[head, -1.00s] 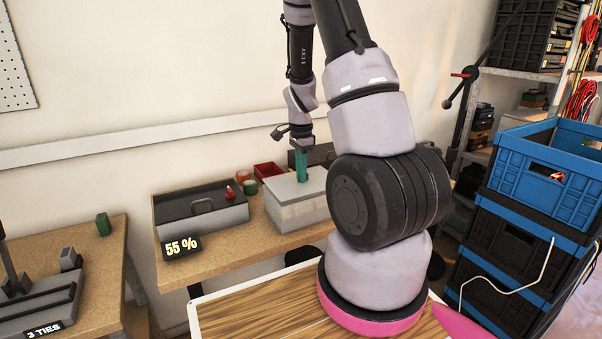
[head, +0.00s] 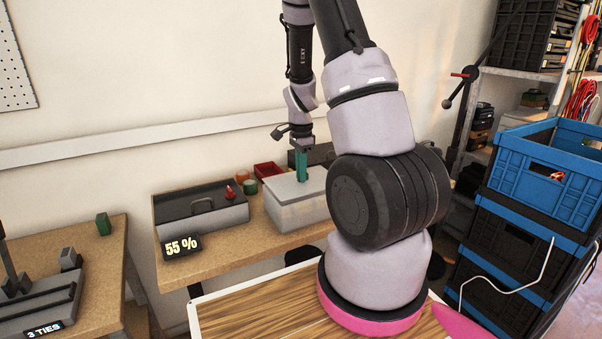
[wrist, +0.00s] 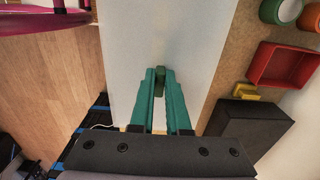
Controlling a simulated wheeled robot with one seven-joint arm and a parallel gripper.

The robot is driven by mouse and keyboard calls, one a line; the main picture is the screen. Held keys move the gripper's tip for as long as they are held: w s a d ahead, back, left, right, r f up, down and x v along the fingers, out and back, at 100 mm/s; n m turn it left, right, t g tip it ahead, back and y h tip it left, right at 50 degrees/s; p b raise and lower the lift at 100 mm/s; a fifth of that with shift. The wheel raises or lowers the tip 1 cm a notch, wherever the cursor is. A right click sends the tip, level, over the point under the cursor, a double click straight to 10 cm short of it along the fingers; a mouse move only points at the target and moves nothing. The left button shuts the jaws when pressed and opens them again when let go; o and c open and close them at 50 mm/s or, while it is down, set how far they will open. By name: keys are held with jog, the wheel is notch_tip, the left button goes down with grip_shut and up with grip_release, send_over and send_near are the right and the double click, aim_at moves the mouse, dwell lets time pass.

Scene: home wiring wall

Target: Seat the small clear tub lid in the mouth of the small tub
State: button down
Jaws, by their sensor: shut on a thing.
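The small tub (head: 297,214) is a pale, see-through box on the wooden bench, partly hidden by my arm. The small clear tub lid (head: 285,188) shows as a light grey panel over its top. My gripper (head: 301,178) points straight down at the lid with green fingers. The lid looks level and lies at the tub's mouth. I cannot tell whether it is fully down in the rim.
A red bin (head: 268,171) and small green and orange rolls sit behind. Stacked blue and black crates (head: 545,185) stand at the right.

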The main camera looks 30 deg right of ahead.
jog(key=shift+f, duration=0.8)
jog(key=c, duration=0.8)
grip_release()
notch_tip(320, 180, up, 11)
jog(key=shift+f, duration=0.1)
